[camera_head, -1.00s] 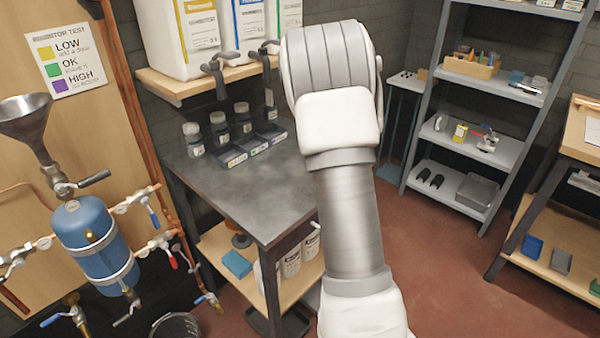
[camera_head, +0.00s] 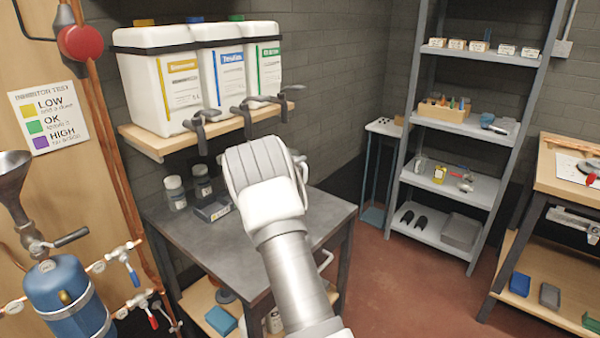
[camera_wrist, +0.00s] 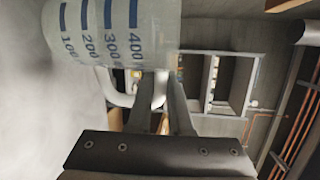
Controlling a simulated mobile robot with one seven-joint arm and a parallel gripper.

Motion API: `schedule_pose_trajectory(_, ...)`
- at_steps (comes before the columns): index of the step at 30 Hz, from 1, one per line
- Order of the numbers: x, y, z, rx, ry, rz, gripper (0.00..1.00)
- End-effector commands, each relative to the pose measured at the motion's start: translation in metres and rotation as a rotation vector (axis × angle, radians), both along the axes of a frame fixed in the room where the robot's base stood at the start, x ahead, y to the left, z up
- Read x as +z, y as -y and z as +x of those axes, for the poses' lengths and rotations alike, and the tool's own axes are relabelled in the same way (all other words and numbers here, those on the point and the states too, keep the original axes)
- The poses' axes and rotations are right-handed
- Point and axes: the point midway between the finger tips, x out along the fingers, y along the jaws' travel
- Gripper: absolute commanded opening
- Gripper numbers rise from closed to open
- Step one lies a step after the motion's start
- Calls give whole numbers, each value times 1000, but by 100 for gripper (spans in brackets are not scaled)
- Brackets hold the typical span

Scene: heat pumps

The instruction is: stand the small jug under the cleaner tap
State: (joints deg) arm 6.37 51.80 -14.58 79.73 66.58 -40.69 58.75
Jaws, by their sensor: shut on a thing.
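The small jug (camera_wrist: 110,32) is clear with blue graduation marks from 100 to 400 and a white handle (camera_wrist: 118,95). In the wrist view it fills the upper left and lies sideways in the picture. My gripper (camera_wrist: 160,92) is shut on the jug's handle. In the head view my arm hides both gripper and jug. Three white containers with yellow, blue (camera_head: 229,72) and green (camera_head: 269,66) labels stand on a wall shelf, each with a dark tap at the front. The green-labelled container's tap (camera_head: 272,99) is rightmost. The label print is too small to read surely.
The grey bench top (camera_head: 200,238) below the taps is mostly bare, with small bottles (camera_head: 174,192) and a dark tray (camera_head: 212,210) at its back. The wooden shelf edge (camera_head: 165,148) overhangs it. A blue vessel (camera_head: 65,295) with pipework stands left. Grey shelving (camera_head: 475,190) stands right.

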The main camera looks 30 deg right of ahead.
Motion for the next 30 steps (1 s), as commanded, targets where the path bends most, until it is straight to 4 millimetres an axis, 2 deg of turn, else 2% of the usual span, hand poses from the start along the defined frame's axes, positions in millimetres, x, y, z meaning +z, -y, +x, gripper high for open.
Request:
schedule_pose_trajectory(1,-12,0,0,0,-5,-1,0)
schedule_pose_trajectory(5,-26,0,0,-1,-2,-1,0)
schedule_pose_trajectory(17,-31,0,-1,-1,0,0,0)
schedule_pose_trajectory(18,-30,0,-1,-1,0,0,23)
schedule_pose_trajectory(22,-30,0,-1,-1,-2,0,47)
schedule_pose_trajectory(30,-29,0,-1,-1,-2,0,48)
